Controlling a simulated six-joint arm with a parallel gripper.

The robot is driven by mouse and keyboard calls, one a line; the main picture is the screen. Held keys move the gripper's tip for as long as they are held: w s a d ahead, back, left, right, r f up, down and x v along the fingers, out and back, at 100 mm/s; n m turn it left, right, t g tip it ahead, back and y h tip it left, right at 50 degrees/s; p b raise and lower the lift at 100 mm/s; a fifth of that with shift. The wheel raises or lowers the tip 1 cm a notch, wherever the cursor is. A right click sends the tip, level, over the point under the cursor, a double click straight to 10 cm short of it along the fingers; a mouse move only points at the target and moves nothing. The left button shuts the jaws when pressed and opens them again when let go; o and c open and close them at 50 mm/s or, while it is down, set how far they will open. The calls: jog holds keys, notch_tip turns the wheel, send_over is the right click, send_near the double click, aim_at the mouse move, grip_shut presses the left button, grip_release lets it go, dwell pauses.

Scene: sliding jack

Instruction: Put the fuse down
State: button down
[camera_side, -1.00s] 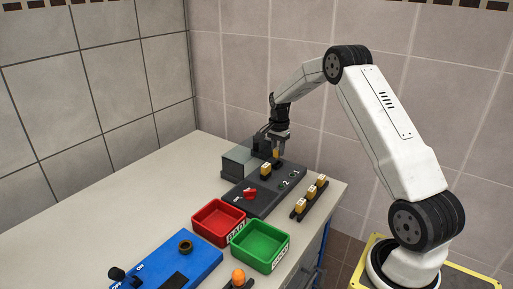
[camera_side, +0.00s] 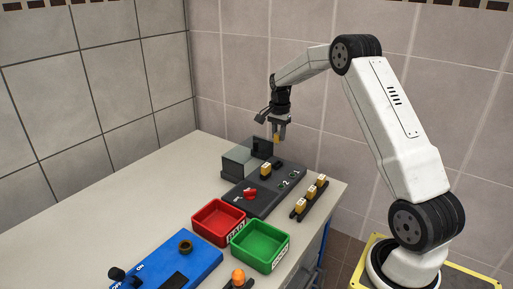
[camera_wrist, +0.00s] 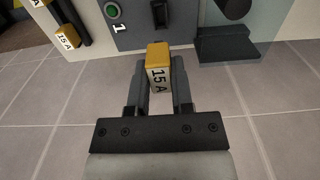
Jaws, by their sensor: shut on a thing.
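My gripper (camera_side: 279,131) is shut on a yellow fuse (camera_side: 277,138) and holds it above the dark fuse panel (camera_side: 259,202). Another yellow fuse (camera_side: 265,169) stands on the panel, below and left of my gripper. In the wrist view, a dark slot (camera_wrist: 159,14) shows in the panel just beyond the held fuse.
Several yellow fuses stand in a dark rack (camera_side: 298,214) right of the panel. A red bin (camera_side: 207,233) and a green bin (camera_side: 247,262) are in front. A blue device (camera_side: 152,272) lies front left. The panel carries a red switch (camera_side: 250,194). The table's left side is clear.

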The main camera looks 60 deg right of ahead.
aim_at(278, 133)
notch_tip(278, 133, up, 6)
jog(key=shift+r, duration=0.2)
jog(key=s+a+r, duration=0.1)
jog(key=s+a, duration=0.2)
jog(key=a, duration=0.8)
jog(key=s+a+r, duration=0.1)
jog(key=s+a, duration=0.2)
jog(key=a, duration=0.9)
jog(key=s+a+f, duration=0.2)
jog(key=s+a, duration=0.7)
jog(key=f, duration=0.5)
jog(key=shift+w+d, duration=0.15)
jog(key=shift+w, duration=0.1)
jog(key=shift+w, duration=0.1)
